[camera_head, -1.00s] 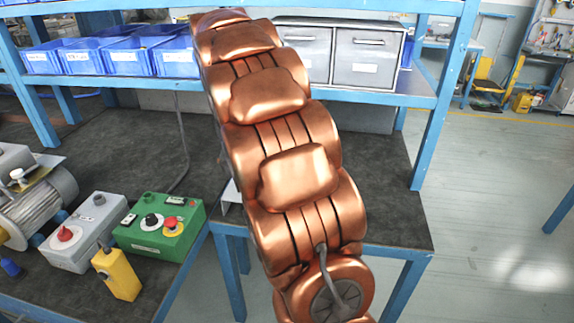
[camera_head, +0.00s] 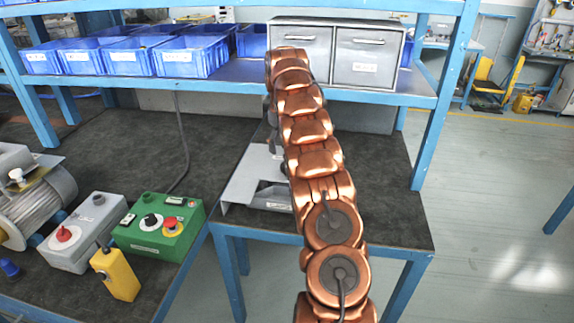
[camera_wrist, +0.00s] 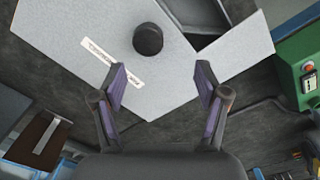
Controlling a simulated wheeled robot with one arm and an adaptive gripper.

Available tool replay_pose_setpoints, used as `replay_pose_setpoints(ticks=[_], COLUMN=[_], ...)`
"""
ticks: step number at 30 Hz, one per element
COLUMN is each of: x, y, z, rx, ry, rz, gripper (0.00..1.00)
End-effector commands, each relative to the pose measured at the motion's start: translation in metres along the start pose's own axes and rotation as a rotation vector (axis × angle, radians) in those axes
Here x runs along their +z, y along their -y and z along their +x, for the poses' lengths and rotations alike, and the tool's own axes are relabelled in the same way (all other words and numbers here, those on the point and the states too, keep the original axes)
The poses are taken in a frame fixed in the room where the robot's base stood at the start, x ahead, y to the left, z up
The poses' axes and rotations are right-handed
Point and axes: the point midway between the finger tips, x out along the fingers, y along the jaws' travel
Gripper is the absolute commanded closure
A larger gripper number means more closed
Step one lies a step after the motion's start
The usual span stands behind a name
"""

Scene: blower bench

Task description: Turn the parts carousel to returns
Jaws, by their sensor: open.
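The parts carousel, a light grey flat-topped unit, shows in the wrist view (camera_wrist: 75,35) with a label strip, a black round knob (camera_wrist: 148,39) and a dark open gap beside the knob. In the head view the carousel (camera_head: 243,190) sits on the dark bench, partly hidden behind my arm. My gripper (camera_wrist: 161,88) is open and empty, its two fingers spread over the carousel's near edge in the wrist view. The knob lies beyond the fingertips, between their lines, and is not gripped. The label text is too blurred to read.
A green control box (camera_head: 160,228) with a red button, a grey box (camera_head: 88,232) and a yellow pendant (camera_head: 116,273) stand left. Blue bins (camera_head: 188,57) and grey drawers (camera_head: 367,57) fill the shelf above. Blue posts (camera_head: 440,105) bound the bench; its right part is clear.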

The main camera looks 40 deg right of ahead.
Motion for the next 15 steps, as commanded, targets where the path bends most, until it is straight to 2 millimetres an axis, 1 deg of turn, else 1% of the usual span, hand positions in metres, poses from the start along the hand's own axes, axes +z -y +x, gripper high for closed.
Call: replay_pose_setpoints(ticks=[1,2,6,11,15], x=[0.0,0.0,-0.001,0.0,-0.001], y=[-0.007,-0.01,-0.018,-0.02,-0.02], z=[0.006,0.008,0.011,0.016,0.024], rx=[-0.005,-0.007,-0.008,-0.011,-0.01], ry=[-0.003,-0.005,-0.015,-0.015,-0.016], rz=[-0.002,-0.003,-0.008,-0.009,-0.009], gripper=[0.26,0.26,0.26,0.26,0.26])
